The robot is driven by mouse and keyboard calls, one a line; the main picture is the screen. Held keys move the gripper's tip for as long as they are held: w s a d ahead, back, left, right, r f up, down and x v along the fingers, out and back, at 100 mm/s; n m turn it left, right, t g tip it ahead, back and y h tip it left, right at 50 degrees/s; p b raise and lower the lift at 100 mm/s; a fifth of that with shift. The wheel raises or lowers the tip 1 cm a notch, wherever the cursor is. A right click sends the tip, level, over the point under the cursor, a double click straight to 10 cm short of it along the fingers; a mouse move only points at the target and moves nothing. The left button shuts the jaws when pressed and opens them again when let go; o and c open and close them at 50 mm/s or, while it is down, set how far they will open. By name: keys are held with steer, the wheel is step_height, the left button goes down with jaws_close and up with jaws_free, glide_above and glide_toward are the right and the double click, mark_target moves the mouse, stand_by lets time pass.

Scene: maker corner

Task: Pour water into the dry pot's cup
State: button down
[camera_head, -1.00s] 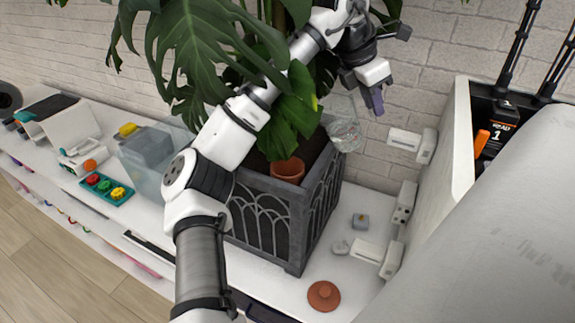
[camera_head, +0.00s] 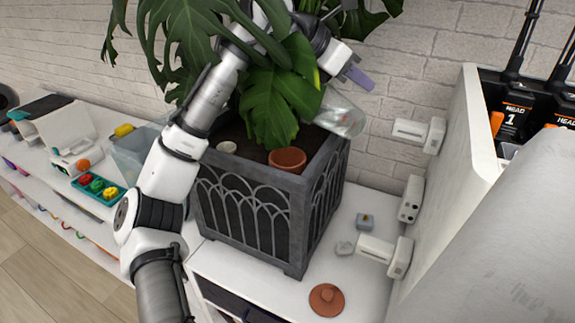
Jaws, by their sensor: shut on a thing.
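My gripper (camera_head: 350,70) is high at the planter's right back corner, its purple-grey fingers shut on a clear vessel (camera_head: 342,114). The vessel is see-through and tilted, with its lower end toward the right, beside the planter's rim. I cannot tell how much water it holds. A small terracotta cup (camera_head: 288,159) stands in the dark soil of the large grey planter (camera_head: 262,213), near its front right. The cup is to the lower left of the vessel; its inside is too small to read. Large leaves hide part of the soil and of my arm.
A pale round thing (camera_head: 226,148) lies on the soil. A terracotta lid-like piece (camera_head: 326,299) lies on the white top in front. White box-shaped pieces (camera_head: 410,198) stand on the right, near a white-walled bin (camera_head: 450,140). A clear bin (camera_head: 130,152) stands left.

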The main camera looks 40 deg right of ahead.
steer(key=shift+a, duration=0.1)
steer(key=shift+w+a+g+h+b, duration=0.25)
steer(key=shift+a+g+h+b, duration=0.25)
steer(key=shift+h, duration=0.3)
steer(key=shift+w+a+f+h+b, duration=0.1)
steer(key=shift+w+a+h+b, duration=0.2)
steer(key=shift+a+h+b, duration=0.45)
stand_by(2.4)
